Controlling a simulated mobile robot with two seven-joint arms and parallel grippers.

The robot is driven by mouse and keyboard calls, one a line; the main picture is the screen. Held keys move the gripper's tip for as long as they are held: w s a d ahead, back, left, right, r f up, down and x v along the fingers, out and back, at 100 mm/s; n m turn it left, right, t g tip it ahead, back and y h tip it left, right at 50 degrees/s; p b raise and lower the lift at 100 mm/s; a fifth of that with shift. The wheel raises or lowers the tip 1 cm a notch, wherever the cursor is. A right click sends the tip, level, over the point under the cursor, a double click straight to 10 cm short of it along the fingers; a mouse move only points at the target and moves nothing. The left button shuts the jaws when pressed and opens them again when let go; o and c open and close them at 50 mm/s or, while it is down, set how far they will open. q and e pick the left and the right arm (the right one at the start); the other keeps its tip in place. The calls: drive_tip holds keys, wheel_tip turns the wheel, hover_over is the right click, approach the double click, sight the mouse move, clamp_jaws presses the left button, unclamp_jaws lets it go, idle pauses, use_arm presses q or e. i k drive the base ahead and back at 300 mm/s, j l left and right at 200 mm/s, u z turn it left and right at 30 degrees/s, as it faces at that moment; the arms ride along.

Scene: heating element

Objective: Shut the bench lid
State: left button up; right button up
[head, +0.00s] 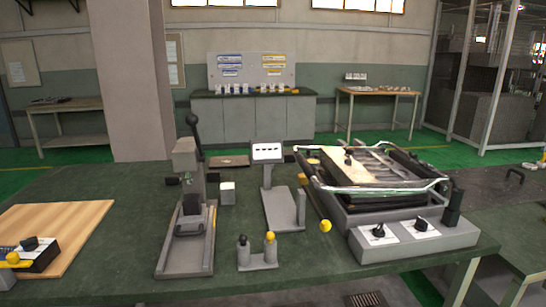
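A grey bench unit (375,215) stands at the right of the green worktable. Its front panel (413,238) has two black knobs. A chrome rail frame (375,190) runs around its top, and a pale panel with a black knob (347,167) lies over the dark slatted part, looking slightly tilted. I cannot tell for certain which part is the lid or how far open it is. Neither of my grippers is in the head view.
A lever press (187,215), a small display stand (275,185) and a two-post block (257,255) stand left of the unit. A yellow knob (325,226) is near its front left. A wooden board (75,225) lies far left.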

sight(370, 175)
drive_tip(key=i+j+u, duration=0.1)
drive_tip(key=i+u, duration=0.5)
drive_tip(key=u, duration=0.15)
